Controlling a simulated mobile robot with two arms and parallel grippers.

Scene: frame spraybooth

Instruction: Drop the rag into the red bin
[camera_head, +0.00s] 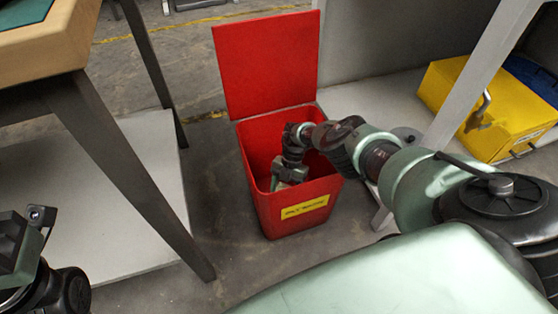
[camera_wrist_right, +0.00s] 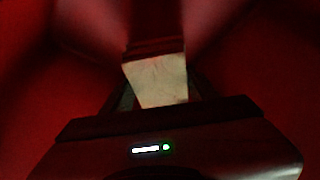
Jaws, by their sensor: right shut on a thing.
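The red bin (camera_head: 312,222) stands on the floor with its lid (camera_head: 268,65) swung up at the back and a yellow label on its front. My right arm reaches over the rim, and its wrist is down inside the bin. The front wall hides the fingertips in the head view. In the right wrist view my right gripper (camera_wrist_right: 158,98) is shut on the rag (camera_wrist_right: 158,78), a pale beige piece between the fingers, with dark red walls around it. My left gripper (camera_head: 12,245) is partly in view at the lower left edge; its fingers are not clear.
A table with dark legs (camera_head: 125,170) and a pale lower shelf (camera_head: 140,200) stands left of the bin. A yellow case (camera_head: 505,120) lies on a grey shelf at the right, behind a grey post (camera_head: 485,70). Bare concrete floor shows around the bin.

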